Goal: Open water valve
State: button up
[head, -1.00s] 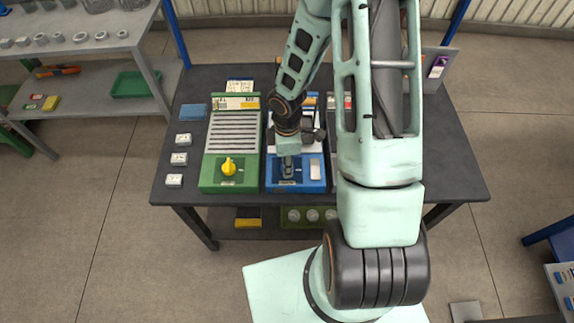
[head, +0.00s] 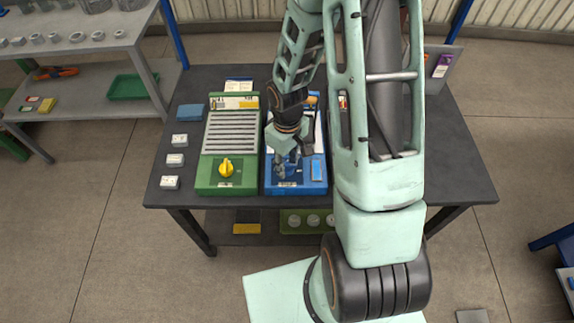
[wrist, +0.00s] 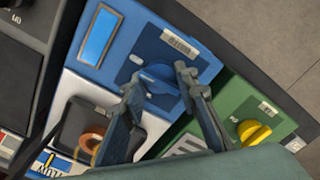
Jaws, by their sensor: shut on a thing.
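The blue unit (head: 296,184) stands on the dark table between a green unit and my arm. Its blue knob (wrist: 159,76) shows in the wrist view between my fingertips. My gripper (wrist: 157,80) is shut on this knob, one finger on each side; it also shows over the blue unit in the head view (head: 286,166). The wrist is tilted and turned. Beside the knob, the unit's rectangular window (head: 317,170) is bright blue; it also shows in the wrist view (wrist: 100,36). The knob is mostly hidden in the head view.
The green unit (head: 200,165) with a yellow knob (head: 226,167) stands close on the left. Small pale blocks (head: 175,160) and a blue block (head: 191,112) lie left of it. My arm hides much of the table's right side. A grey shelf (head: 100,106) stands far left.

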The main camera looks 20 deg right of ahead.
aim_at(288, 165)
jog(key=shift+o, duration=0.2)
jog(key=shift+m, duration=0.4)
jog(key=o, duration=1.1)
notch_tip(288, 165, up, 12)
jog(key=shift+r, duration=0.1)
jog(key=shift+d, duration=0.1)
